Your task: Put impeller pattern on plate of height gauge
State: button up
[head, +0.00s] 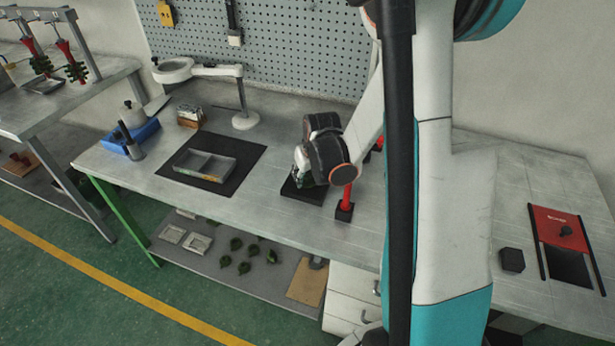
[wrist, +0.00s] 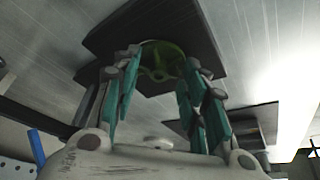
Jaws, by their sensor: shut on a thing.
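The impeller pattern (wrist: 163,60) is a green, spoked, round piece between the fingertips of my gripper (wrist: 160,72) in the wrist view. My gripper is shut on it. A dark square plate (wrist: 115,38) lies just beyond the pattern; whether they touch cannot be told. In the head view my gripper (head: 303,168) is low over a black square plate (head: 312,197) on the workbench, and my wrist hides the pattern and part of that plate. A red post (head: 346,194) on a black block stands just right of the plate. I cannot tell which parts form the height gauge.
A grey tray (head: 218,164) lies on a black mat (head: 185,156) to the left. A magnifier lamp (head: 246,119), a wooden box (head: 190,116) and a blue bin (head: 138,139) stand farther back. Green pieces (head: 236,244) lie on the lower shelf. The bench front between mat and plate is clear.

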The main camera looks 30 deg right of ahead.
jog(key=shift+r, duration=0.1)
jog(key=o, duration=1)
jog(key=shift+o, duration=0.2)
jog(key=p+v, duration=0.4)
jog(key=v, duration=0.8)
